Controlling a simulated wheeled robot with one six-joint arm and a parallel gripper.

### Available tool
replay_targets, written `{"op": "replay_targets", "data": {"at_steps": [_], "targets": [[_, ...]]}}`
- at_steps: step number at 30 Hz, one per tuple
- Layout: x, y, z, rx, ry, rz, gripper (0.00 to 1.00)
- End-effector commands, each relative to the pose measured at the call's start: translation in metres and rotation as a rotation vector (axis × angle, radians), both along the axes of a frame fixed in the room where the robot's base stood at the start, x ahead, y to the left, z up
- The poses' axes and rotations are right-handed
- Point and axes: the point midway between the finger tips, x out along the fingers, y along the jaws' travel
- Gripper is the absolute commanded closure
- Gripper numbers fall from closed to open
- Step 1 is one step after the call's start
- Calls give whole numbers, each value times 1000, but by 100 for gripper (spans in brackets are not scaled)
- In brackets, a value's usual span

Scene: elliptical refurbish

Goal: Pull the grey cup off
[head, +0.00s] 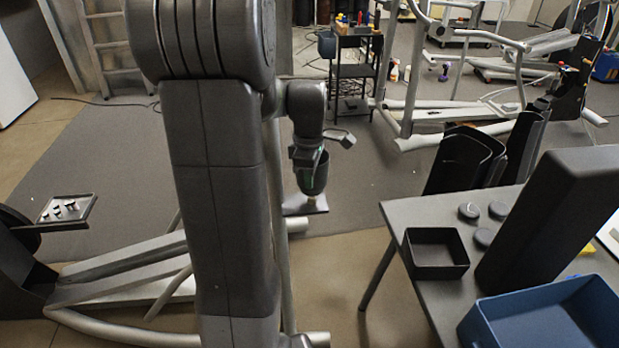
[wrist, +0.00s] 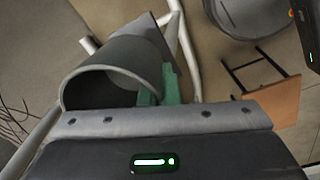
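The grey cup (wrist: 122,68) is a hollow cylinder, tilted in the wrist view, its open rim facing the camera at the lower left. My gripper (wrist: 160,88) has green fingers at the cup's right wall, one inside the rim and one outside, with the wall pinched between them. In the head view my gripper (head: 308,172) points down at the middle, with the dark cup (head: 323,168) beside it. I cannot tell whether the cup's far end touches anything.
An elliptical frame (head: 130,270) lies at the lower left, with pale tubes near the cup. A grey table (head: 400,215) at right bears a black tray (head: 437,272), a blue bin (head: 480,320) and a dark block.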

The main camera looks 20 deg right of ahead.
Motion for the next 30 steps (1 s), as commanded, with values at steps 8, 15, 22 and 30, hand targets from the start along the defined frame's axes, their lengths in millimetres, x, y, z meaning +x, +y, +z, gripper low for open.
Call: {"op": "replay_targets", "data": {"at_steps": [8,15,22,30], "targets": [[0,0,20,-1,-1,0,100],[0,0,34,0,0,0,100],[0,0,35,0,0,0,100],[0,0,35,0,0,0,100]]}}
